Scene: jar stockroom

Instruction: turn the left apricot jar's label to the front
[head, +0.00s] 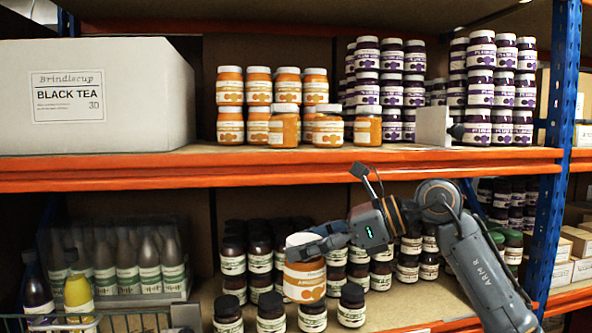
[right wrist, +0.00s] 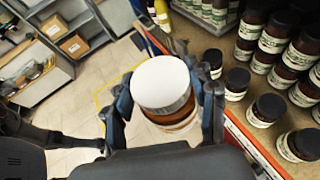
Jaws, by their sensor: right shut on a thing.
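My right gripper (head: 312,246) is shut on an apricot jar (head: 304,275) with a white lid and orange contents. It holds the jar, slightly tilted, in front of the lower shelf's jars. Part of its pale label with an orange patch faces the head camera. In the right wrist view the jar (right wrist: 162,84) sits between the fingers of the gripper (right wrist: 168,108), lid towards the camera. Other apricot jars (head: 258,90) stand stacked on the upper shelf. A front-left one (head: 283,128) shows mostly plain orange; a jar beside it (head: 328,130) shows its label. My left gripper is out of view.
The upper shelf (head: 180,165) also holds a black tea box (head: 95,95), plum jars (head: 390,90) and a grey block (head: 433,126). Dark-lidded jars (head: 270,310) crowd the lower shelf close to the held jar. Bottles (head: 148,262) stand lower left. A blue post (head: 558,120) is at right.

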